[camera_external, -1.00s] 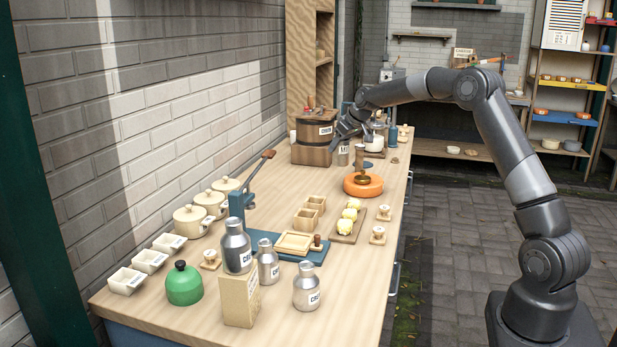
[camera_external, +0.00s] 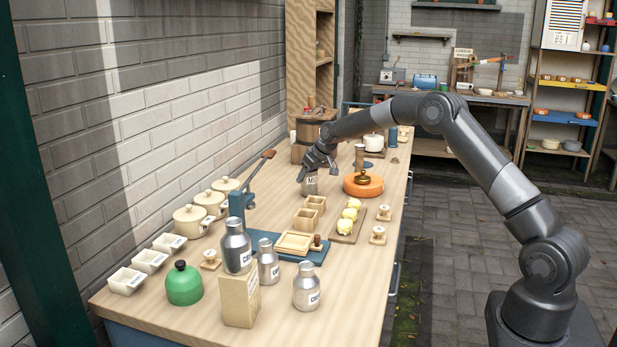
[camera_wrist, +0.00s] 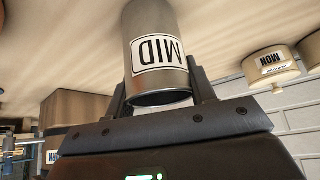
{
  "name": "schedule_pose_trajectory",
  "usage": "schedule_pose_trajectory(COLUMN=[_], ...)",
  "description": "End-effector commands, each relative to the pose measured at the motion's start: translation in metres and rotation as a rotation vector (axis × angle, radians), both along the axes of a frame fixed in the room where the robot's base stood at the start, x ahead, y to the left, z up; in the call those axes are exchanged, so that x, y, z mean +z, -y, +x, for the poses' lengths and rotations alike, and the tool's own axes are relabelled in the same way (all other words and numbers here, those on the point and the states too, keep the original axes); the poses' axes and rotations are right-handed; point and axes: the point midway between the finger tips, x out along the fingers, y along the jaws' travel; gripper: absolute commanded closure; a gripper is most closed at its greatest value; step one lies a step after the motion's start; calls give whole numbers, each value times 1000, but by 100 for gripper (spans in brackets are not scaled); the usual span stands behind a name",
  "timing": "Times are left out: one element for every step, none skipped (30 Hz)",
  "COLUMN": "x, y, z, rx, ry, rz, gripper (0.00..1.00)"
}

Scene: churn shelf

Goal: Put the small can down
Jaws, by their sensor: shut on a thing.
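A small grey metal can (camera_external: 310,187) is in my gripper (camera_external: 316,168), at the bench's middle-left, in front of the wooden churn. In the wrist view the can (camera_wrist: 158,35) fills the top middle, its white label reading "MID" upside down. The dark fingers (camera_wrist: 160,100) are shut on its sides. The can looks upright and close to the bench top (camera_external: 260,205); I cannot tell whether it touches.
The wooden churn (camera_external: 304,150) is behind. Small wooden boxes (camera_external: 306,217), a blue-based press (camera_external: 290,250) and silver cans (camera_external: 307,287) are nearer. Lidded cream pots (camera_external: 190,222) line the wall. Bare bench lies left of the can.

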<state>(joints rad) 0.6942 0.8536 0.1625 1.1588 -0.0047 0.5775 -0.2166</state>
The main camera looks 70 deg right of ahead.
Motion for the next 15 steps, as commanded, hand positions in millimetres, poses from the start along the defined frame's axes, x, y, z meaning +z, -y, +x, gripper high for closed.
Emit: schedule_pose_trajectory(x=[-3,-4,-3,-3,-3,-3,-3,-3,-4,-5,-6,-7,-7,-7,-7], y=[0,0,0,0,0,0,0,0,0,0,0,0,0,0,0], z=[0,0,0,0,0,0,0,0,0,0,0,0,0,0,0], rx=[0,0,0,0,0,1,0,1,1,1,1,1,1,1,1], ry=[1,3,4,4,4,3,3,3,3,3,3,3,3,3,3], rz=[0,-1,-2,-2,-2,-2,-1,-2,-2,-2,-2,-2,-2,-2,-2], gripper=[74,74,74,74,74,74,74,74,74,74,74,74,47,45,42])
